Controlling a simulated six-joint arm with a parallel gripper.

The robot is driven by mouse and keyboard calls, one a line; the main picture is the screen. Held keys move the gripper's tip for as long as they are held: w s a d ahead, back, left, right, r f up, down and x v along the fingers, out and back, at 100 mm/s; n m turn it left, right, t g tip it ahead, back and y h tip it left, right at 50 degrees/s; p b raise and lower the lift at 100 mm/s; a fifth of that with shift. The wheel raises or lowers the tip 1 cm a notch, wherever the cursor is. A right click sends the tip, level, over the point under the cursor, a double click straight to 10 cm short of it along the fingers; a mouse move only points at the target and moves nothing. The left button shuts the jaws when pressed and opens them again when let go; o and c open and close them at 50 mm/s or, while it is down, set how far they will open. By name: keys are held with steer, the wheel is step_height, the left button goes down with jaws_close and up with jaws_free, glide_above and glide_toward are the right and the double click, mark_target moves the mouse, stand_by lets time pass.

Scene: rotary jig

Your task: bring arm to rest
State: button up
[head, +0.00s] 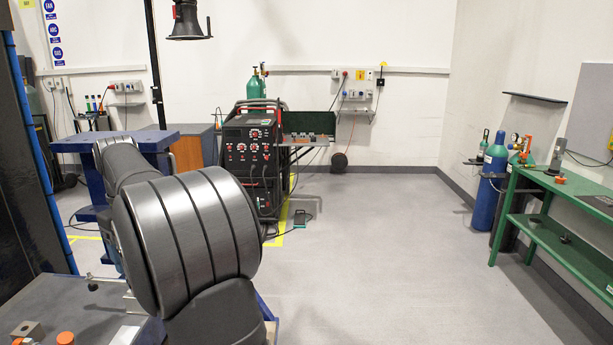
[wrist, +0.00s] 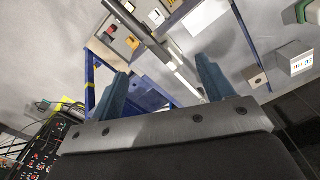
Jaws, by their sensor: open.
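My gripper (wrist: 160,87) shows in the wrist view, its two blue-grey fingers spread apart. It is open, with nothing held between the fingertips. Beyond the fingers are a blue frame (wrist: 91,97) and a metal bar (wrist: 180,67).
A blue stand (head: 125,143) is behind my arm at left. A work surface with an orange-capped part (head: 66,338) lies at lower left. A welding machine (head: 250,155) stands farther back. A green bench (head: 540,215) and blue gas cylinder (head: 489,188) are right. The middle floor is clear.

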steer(key=w+d+f+m, duration=0.2)
steer(key=w+d+f, duration=0.2)
steer(key=w+d, duration=0.3)
steer(key=w+d+f+m, duration=0.2)
steer(key=d+f+m, duration=0.1)
steer(key=d+f, duration=0.7)
steer(key=w+d+f+m, duration=0.2)
steer(key=d+f+m, duration=0.1)
steer(key=d+f, duration=0.7)
step_height(320, 180, down, 3)
steer(key=shift+w+d+f+m, duration=0.1)
steer(key=shift+w+d+m, duration=0.2)
steer(key=shift+d, duration=0.1)
